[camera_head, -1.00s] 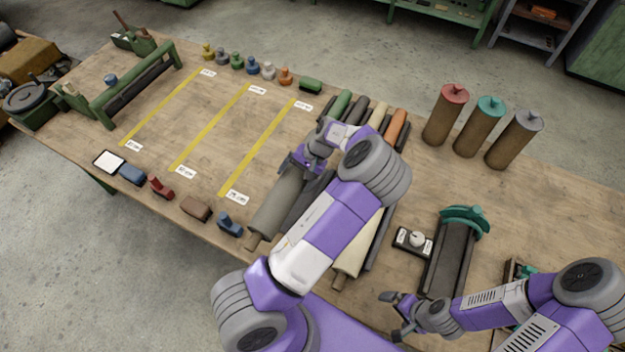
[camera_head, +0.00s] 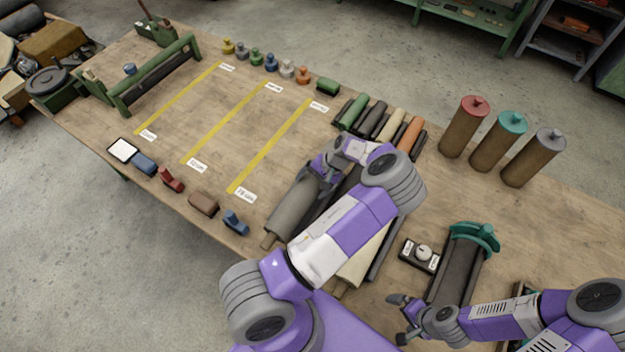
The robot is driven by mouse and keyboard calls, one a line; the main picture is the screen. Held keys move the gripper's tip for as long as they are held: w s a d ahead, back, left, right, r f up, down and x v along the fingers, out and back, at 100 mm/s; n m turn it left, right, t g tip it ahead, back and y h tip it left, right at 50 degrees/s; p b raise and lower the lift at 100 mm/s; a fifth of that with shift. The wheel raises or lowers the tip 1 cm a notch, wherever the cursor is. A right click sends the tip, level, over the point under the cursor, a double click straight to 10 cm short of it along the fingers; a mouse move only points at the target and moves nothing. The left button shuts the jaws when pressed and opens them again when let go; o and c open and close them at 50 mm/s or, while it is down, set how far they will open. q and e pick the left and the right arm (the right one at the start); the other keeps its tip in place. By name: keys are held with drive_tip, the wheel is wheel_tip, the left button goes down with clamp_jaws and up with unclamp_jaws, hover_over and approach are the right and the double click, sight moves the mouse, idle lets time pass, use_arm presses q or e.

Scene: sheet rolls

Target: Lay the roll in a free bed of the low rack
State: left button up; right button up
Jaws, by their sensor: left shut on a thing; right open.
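A grey roll (camera_head: 292,208) with a brown end lies lengthwise at the left of the low rack's group of rolls. My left gripper (camera_head: 323,172) is shut on it near its far end. I cannot tell whether the roll is clear of what is under it. The low rack is mostly hidden by my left arm; dark lengths (camera_head: 322,205) show beside the grey roll, and a cream roll (camera_head: 362,262) lies further right. Which beds are free is hidden. My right gripper (camera_head: 400,318) is open and empty near the table's front edge.
Several short rolls (camera_head: 385,122) lie behind my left gripper. Three upright brown rolls with coloured caps (camera_head: 500,140) stand at the back right. A dark cradle with a teal end (camera_head: 462,262) and a knob box (camera_head: 419,254) are right of my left arm. The yellow-lined table area is clear.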

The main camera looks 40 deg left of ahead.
use_arm(q)
drive_tip(key=shift+w+f, duration=0.1)
drive_tip(key=shift+f, duration=1.35)
drive_tip(key=o, duration=1.7)
drive_tip(key=shift+f, duration=0.15)
drive_tip(key=shift+d, duration=0.1)
drive_tip(key=v, duration=1.2)
